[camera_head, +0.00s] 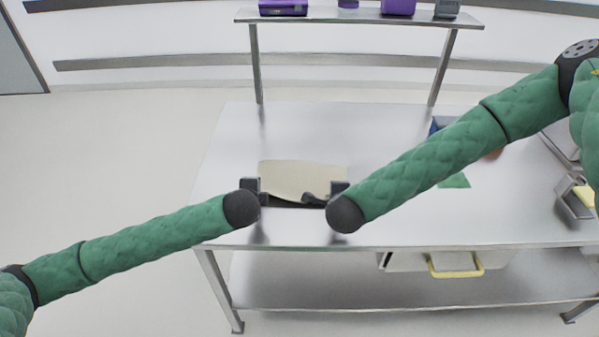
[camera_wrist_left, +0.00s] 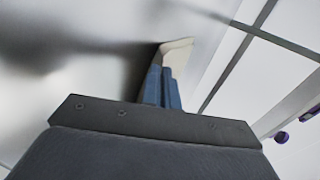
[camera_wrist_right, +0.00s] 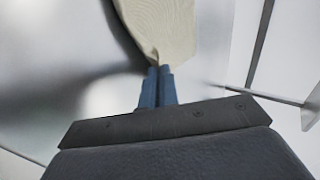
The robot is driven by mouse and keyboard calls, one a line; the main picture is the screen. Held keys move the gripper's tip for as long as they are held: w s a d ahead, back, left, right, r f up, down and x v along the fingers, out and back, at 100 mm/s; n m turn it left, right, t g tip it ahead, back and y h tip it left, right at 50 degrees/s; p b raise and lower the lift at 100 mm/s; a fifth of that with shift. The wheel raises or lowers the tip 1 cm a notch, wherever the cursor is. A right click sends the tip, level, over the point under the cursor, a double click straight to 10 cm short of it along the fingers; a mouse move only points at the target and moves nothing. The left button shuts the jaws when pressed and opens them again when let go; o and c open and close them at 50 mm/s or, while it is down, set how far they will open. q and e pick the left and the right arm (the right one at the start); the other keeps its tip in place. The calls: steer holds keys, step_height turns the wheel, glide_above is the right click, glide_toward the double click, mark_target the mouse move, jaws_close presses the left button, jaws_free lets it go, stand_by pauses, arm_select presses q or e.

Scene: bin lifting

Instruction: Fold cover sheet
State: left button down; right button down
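The beige cover sheet (camera_head: 303,178) is above the front middle of the metal table, its front edge curled and creased, with a dark shadow under it. My left gripper (camera_head: 266,199) is at the sheet's front left corner; in the left wrist view its blue fingers (camera_wrist_left: 163,74) are together with a strip of the sheet (camera_wrist_left: 178,52) at their tips. My right gripper (camera_head: 319,199) is at the front right corner; in the right wrist view its fingers (camera_wrist_right: 157,68) are together and the sheet (camera_wrist_right: 165,25) puckers between the tips. My forearms partly hide the grippers in the head view.
The metal table (camera_head: 225,170) is clear to the left of the sheet. A green piece (camera_head: 455,181) and a blue thing (camera_head: 437,125) lie to the right, partly behind my right arm. A raised shelf (camera_head: 350,17) with purple items stands at the back.

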arm_select(q)
steer(key=shift+s+f, duration=0.15)
arm_select(e)
steer(key=shift+s+f, duration=0.15)
arm_select(q)
steer(key=shift+s+f, duration=0.15)
steer(key=shift+s, duration=0.05)
arm_select(e)
steer(key=shift+d, duration=0.45)
arm_select(q)
steer(key=c, duration=1.3)
jaws_free()
arm_select(e)
steer(key=c, duration=1.3)
jaws_free()
